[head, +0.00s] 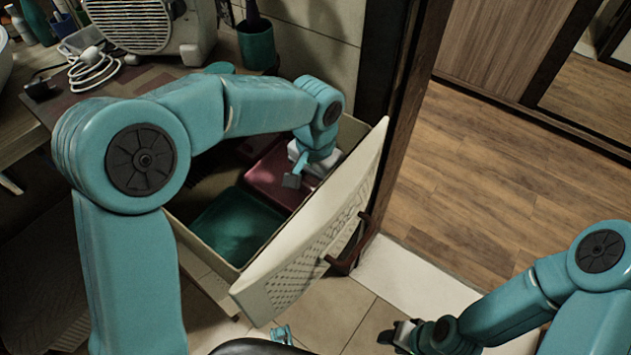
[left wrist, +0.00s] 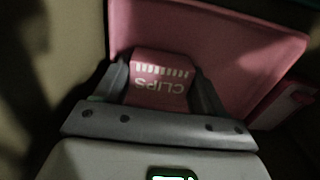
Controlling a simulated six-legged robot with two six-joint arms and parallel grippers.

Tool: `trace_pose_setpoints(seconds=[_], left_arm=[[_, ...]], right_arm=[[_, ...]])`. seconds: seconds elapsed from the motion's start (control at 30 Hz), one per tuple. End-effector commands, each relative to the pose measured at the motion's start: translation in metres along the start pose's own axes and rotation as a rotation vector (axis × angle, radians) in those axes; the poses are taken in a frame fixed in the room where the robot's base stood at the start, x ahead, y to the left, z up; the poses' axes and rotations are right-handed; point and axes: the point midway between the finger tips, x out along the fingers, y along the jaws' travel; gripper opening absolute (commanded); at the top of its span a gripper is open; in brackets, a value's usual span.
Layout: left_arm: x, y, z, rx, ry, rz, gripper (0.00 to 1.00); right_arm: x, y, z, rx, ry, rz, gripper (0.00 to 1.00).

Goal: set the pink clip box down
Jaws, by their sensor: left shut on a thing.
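The pink clip box (left wrist: 160,84), with "CLIPS" in pale letters upside down in the left wrist view, is between the two fingers of my left gripper (head: 298,172), which is shut on it. The gripper is down inside an open drawer (head: 236,271), over a pink tray (head: 268,174). This tray also shows behind the box in the left wrist view (left wrist: 235,52). I cannot tell whether the box touches the tray. In the head view the box is hidden by the gripper. My right gripper (head: 401,333) is low at the right, away from the drawer; its jaw opening is unclear.
A green tray (head: 238,226) lies in the drawer beside the pink one. The cream drawer front (head: 318,235) stands on the right. Another reddish item (left wrist: 292,103) shows at the right in the left wrist view. A heater (head: 135,22) and green cup (head: 257,43) stand behind.

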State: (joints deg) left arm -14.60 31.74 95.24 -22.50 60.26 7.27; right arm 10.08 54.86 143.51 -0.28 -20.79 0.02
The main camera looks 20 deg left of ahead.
Motion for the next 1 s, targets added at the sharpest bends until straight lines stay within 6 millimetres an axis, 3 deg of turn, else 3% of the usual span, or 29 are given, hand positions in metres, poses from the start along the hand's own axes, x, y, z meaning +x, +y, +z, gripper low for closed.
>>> trace_pose_setpoints(seconds=[0.1,0.13,0.17,0.43,0.57,1.0], left_arm=[[0.004,0.000,0.000,0.000,0.000,0.000,0.40],[0.004,0.000,0.000,0.000,0.000,0.000,0.73],[0.003,0.000,0.000,0.000,0.000,0.000,0.80],[0.002,0.000,0.000,0.000,0.000,0.000,0.80],[-0.008,0.000,-0.001,0.000,0.003,0.000,0.80],[-0.102,0.000,-0.001,0.000,0.003,-0.001,0.80]], right_arm=[[0.003,0.001,0.000,0.000,0.000,0.000,0.43],[0.002,0.001,0.000,0.000,0.000,0.000,0.43],[0.002,0.001,0.000,0.000,0.000,0.000,0.43],[0.001,0.001,0.000,0.000,0.000,0.000,0.43],[-0.003,-0.001,0.000,0.000,0.000,0.000,0.43],[-0.024,-0.009,0.000,0.000,0.000,0.000,0.43]])
